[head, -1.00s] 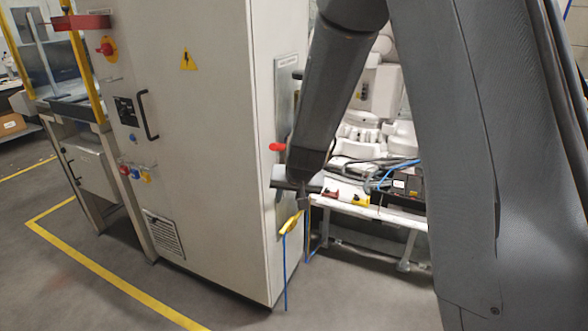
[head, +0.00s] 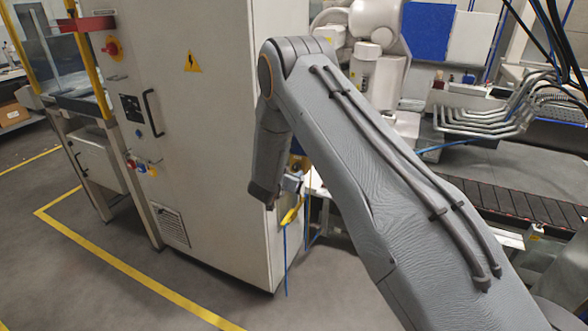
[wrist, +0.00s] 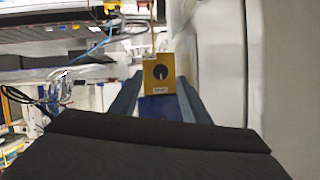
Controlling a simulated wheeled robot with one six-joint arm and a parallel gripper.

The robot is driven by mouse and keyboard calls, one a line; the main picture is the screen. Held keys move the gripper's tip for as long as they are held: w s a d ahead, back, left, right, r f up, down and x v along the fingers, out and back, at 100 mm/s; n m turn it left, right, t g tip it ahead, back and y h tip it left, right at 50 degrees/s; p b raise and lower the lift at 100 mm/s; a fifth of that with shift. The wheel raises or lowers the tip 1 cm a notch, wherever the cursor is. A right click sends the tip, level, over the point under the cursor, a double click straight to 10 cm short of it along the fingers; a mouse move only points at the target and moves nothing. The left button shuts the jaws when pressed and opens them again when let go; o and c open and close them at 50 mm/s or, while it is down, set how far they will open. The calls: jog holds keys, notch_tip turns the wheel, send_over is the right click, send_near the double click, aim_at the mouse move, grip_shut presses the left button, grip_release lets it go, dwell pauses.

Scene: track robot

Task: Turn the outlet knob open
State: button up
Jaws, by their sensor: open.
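In the wrist view, a yellow box (wrist: 151,64) carries a round black knob (wrist: 160,72) with a small pale mark. A small white label sits below the knob. My gripper (wrist: 160,80) is open, with one dark blue finger on each side of the yellow box. The knob shows between the fingers; I cannot tell whether they touch the box. In the head view, my arm covers most of the gripper and the knob is not visible.
A tall pale cabinet (head: 215,120) stands beside my arm. A yellow-handled part (head: 291,213) with a hanging blue cable is at its right edge. A conveyor (head: 510,200) and bent grey pipes (head: 490,120) lie to the right. Open floor (head: 100,270) is at the left.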

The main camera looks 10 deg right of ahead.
aim_at(295, 168)
jog(key=shift+p+x, duration=0.45)
jog(key=shift+x, duration=1.8)
jog(key=c, duration=1)
